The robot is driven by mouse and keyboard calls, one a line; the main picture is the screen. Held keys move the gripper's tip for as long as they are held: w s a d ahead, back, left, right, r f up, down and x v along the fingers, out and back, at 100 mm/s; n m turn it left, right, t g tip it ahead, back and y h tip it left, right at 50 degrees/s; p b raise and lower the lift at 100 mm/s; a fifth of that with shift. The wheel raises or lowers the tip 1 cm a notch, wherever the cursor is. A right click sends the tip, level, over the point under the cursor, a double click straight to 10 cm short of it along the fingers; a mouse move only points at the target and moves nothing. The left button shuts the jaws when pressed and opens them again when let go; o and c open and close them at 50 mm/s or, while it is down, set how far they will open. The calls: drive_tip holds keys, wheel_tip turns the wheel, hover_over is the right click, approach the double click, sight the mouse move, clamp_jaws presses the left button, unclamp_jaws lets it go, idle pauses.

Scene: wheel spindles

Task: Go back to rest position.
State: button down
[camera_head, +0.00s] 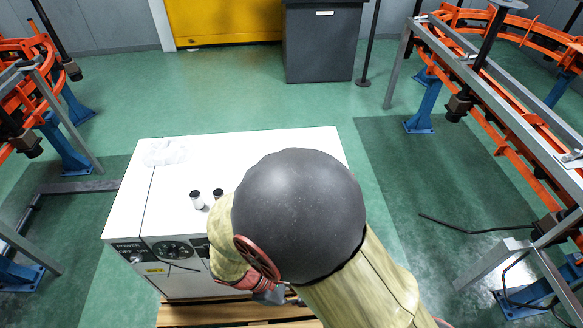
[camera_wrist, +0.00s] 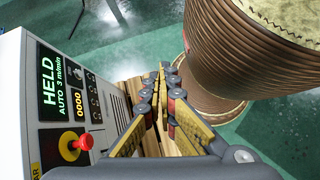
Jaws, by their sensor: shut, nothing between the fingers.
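My gripper (camera_wrist: 165,75) shows in the middle of the wrist view, its two yellow-and-black fingers together at the tips with nothing between them. It is beside the front face of a white cabinet (camera_wrist: 85,115), close to its control panel, and I cannot tell whether they touch. Wooden slats show below the fingers. In the head view my arm reaches over the right front of the white cabinet (camera_head: 260,150), and its large dark joint hides most of the gripper and part of the cabinet top.
Two small black-capped containers (camera_head: 197,200) stand on the cabinet top, near my arm. A clear, crumpled-looking item (camera_head: 163,152) lies at its back left corner. The panel has a red knob (camera_wrist: 82,142). A wooden pallet (camera_head: 180,313) lies beneath.

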drive_tip(key=w+d+r+m+y, duration=0.25)
drive_tip(key=r+m+y, duration=0.65)
drive_tip(key=r, duration=0.7)
drive_tip(key=d+r+m+t, duration=0.6)
drive_tip(key=d+r+m, duration=0.1)
drive_tip(key=d+r, duration=0.5)
drive_tip(key=shift+s+d+r+h, duration=0.15)
drive_tip(key=shift+s+r+h, duration=0.2)
drive_tip(key=shift+r, duration=0.5)
